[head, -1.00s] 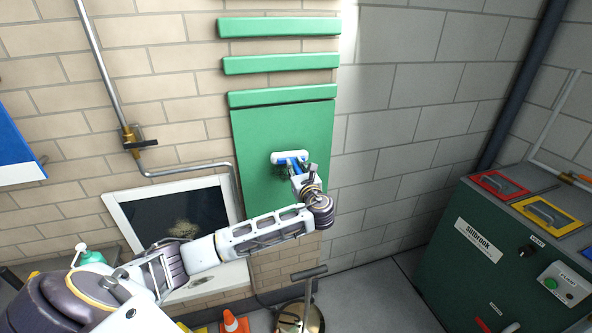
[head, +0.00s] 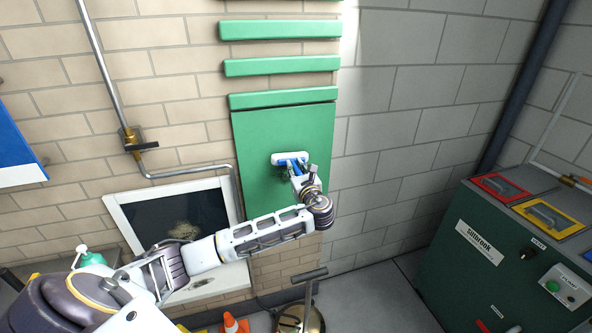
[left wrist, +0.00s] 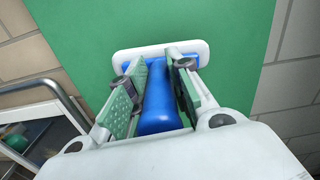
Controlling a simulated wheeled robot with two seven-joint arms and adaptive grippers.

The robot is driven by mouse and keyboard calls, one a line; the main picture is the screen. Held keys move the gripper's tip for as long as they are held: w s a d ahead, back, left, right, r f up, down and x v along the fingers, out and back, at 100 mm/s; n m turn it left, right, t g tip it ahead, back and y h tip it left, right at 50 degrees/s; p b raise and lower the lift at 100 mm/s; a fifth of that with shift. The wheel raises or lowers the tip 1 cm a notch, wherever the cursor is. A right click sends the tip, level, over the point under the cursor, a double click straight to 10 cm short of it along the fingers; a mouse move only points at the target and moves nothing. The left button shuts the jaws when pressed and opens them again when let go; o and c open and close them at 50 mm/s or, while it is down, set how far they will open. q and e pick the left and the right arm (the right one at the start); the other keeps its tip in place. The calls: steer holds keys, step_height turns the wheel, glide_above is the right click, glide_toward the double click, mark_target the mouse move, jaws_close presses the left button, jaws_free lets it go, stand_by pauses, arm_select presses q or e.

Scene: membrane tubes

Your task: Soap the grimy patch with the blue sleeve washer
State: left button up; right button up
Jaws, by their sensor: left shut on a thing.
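The blue sleeve washer has a blue handle (left wrist: 157,100) and a wide white head (head: 290,157). The head lies against or very close to the green panel (head: 262,125) on the wall; I cannot tell whether it touches. My left gripper (head: 297,172) is shut on the blue handle, one finger on each side in the left wrist view (left wrist: 158,88). A dark smudge (head: 281,173) shows just below the washer head; I cannot tell grime from shadow there. A brownish stain (head: 184,230) shows on the dark window pane. My right gripper is out of view.
The white-framed window (head: 117,210) is left of the panel, with a pipe (head: 190,172) above it. A green bottle (head: 90,258), an orange cone (head: 233,325) and a metal stand (head: 308,275) are below. A green cabinet (head: 450,235) stands right. Bare grey wall lies between.

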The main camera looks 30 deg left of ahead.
arm_select(q)
steer(key=shift+w+a, duration=0.45)
steer(key=shift+a, duration=0.1)
stand_by(0.6)
stand_by(0.6)
steer(key=shift+r+p, duration=0.1)
steer(key=shift+p, duration=0.45)
stand_by(0.8)
stand_by(0.6)
stand_by(0.4)
steer(key=shift+f+b, duration=0.55)
steer(key=shift+f, duration=0.95)
steer(key=shift+f, duration=0.15)
steer(key=shift+f+b, duration=0.55)
steer(key=shift+f, duration=0.75)
